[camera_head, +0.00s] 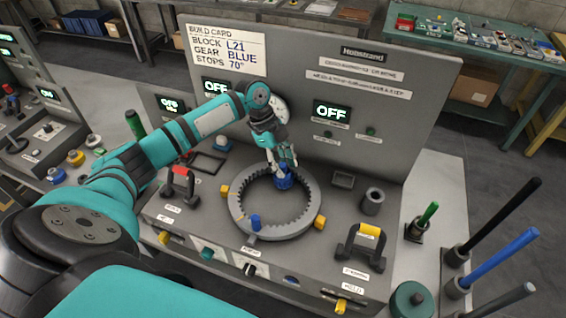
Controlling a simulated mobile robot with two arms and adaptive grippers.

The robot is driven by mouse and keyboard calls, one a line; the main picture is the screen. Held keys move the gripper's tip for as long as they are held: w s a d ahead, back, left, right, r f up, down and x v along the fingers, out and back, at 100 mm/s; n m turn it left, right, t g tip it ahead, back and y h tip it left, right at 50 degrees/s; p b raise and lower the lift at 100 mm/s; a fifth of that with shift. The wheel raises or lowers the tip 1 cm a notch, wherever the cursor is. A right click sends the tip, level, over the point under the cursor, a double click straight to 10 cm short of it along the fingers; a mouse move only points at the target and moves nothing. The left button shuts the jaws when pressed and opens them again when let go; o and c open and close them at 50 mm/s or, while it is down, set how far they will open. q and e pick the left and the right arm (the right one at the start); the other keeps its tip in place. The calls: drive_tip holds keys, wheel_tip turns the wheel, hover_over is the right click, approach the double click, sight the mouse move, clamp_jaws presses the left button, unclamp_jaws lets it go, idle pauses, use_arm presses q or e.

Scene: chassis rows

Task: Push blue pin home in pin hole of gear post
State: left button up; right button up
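My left gripper (282,163) reaches down over the far inner side of the grey toothed ring (235,212). Its fingertips are right at a blue part (284,182), which looks like the blue gear on its post. The fingers cover the top of this part, so the blue pin and pin hole cannot be made out there. I cannot tell whether the fingers are closed on anything. Another small blue piece (255,222) stands upright at the near edge of the ring. My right gripper is not in view.
Yellow blocks sit around the ring. A red-topped handle (180,184) stands left, a yellow-topped handle (367,240) right. Tall black and blue rods (505,258) rise at the right.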

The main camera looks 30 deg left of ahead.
use_arm(q)
drive_tip(key=shift+o, duration=0.8)
drive_tip(key=shift+f, duration=0.1)
drive_tip(key=shift+w, duration=0.1)
drive_tip(key=v, duration=1.2)
drive_tip(key=shift+a+f, duration=0.1)
drive_tip(key=shift+f, duration=0.05)
